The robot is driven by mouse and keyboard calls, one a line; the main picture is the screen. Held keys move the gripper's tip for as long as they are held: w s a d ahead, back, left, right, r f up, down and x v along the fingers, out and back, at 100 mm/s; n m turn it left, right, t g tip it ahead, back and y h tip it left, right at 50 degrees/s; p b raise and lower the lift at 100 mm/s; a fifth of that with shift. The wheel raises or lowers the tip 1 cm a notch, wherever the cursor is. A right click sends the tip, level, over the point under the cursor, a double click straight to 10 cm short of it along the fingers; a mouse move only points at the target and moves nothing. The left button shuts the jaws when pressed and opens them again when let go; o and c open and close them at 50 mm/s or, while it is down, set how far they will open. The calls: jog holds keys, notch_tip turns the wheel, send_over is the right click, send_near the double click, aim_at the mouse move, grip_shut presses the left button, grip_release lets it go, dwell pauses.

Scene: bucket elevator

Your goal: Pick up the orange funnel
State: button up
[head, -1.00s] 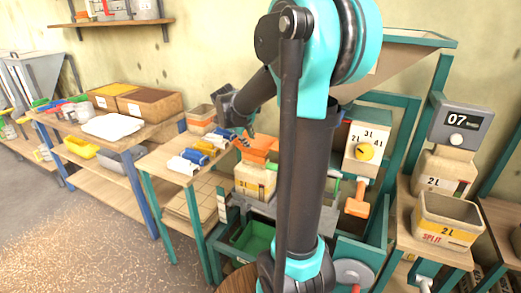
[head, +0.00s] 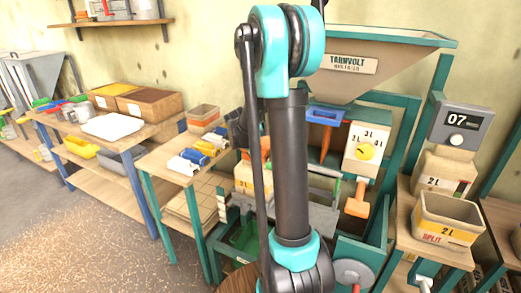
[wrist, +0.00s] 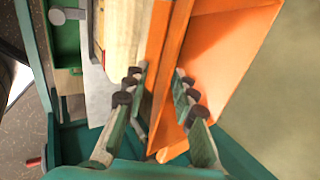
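The orange funnel (head: 265,145) is mostly hidden behind my arm in the head view, by the 2 L container (head: 241,175) on the bench. In the wrist view the orange funnel (wrist: 222,55) fills the upper middle and right, very close. My gripper (wrist: 160,74) is open, with one finger on each side of the funnel's orange wall. Room shows between the fingers and the wall, so I see no firm grip. In the head view my gripper (head: 240,130) is partly hidden by my arm.
Several coloured rolls (head: 200,155) lie on the small table at left. A green bin (head: 247,237) stands below.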

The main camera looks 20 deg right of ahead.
jog(key=shift+f, duration=0.15)
grip_shut()
dwell(0.4)
